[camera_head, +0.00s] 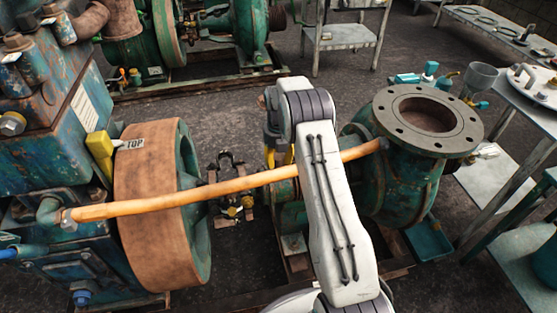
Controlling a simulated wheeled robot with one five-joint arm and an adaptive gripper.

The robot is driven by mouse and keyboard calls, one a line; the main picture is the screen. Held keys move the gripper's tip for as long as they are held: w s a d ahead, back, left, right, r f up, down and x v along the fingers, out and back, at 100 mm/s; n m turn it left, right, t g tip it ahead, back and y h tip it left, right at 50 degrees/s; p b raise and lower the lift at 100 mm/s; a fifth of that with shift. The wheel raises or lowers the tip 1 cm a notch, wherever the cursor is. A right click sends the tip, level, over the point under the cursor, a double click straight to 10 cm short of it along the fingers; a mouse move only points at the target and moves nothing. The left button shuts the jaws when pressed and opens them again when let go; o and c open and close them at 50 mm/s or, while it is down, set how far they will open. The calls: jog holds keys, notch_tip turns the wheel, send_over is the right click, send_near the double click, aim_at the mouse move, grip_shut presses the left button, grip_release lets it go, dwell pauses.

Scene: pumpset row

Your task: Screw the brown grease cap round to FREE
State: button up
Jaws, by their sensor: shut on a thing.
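My gripper (273,148) shows only in part, as yellow and dark pieces below my wrist on the left of my pale arm. It reaches down at the shaft housing (287,191) between the brown-rimmed wheel and the green pump. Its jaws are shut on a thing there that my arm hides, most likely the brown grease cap. I cannot make out the cap itself, its FREE marking or how far round it is turned.
The brown-rimmed wheel (150,200) stands left. Metal tables (500,195) flank the right. Dark floor (235,125) lies clear behind.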

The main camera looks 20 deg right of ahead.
jog(key=shift+r, duration=0.1)
dwell(0.3)
jog(key=shift+r+p, duration=0.7)
jog(key=shift+r, duration=0.1)
dwell(0.4)
